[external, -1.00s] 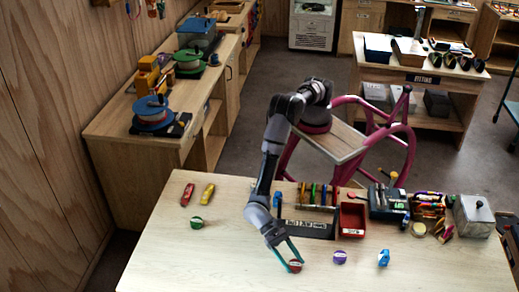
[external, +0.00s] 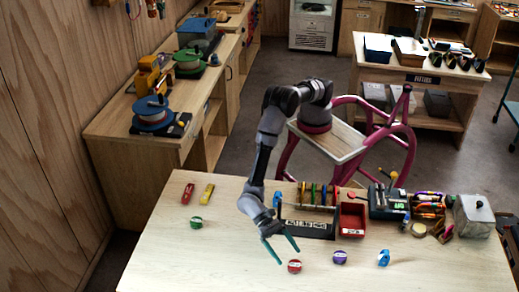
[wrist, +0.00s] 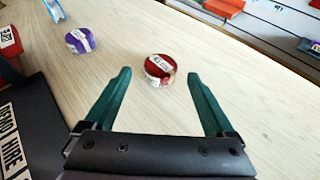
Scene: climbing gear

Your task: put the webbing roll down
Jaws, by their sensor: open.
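A red webbing roll (external: 294,266) with a pale label rests on the light wooden table (external: 230,265) near its front. In the wrist view the red roll (wrist: 159,68) lies on the wood just beyond the fingertips, between their lines and touching neither. My gripper (external: 288,249) is open and empty, its teal fingers spread just behind the roll. The fingers also show in the wrist view (wrist: 160,80), with clear wood between them.
A purple roll (external: 340,257) and a blue item (external: 384,258) lie to the right. A green roll (external: 196,222) lies to the left. A dark rack (external: 307,228) and a red bin (external: 352,220) stand behind. The table's left part is mostly clear.

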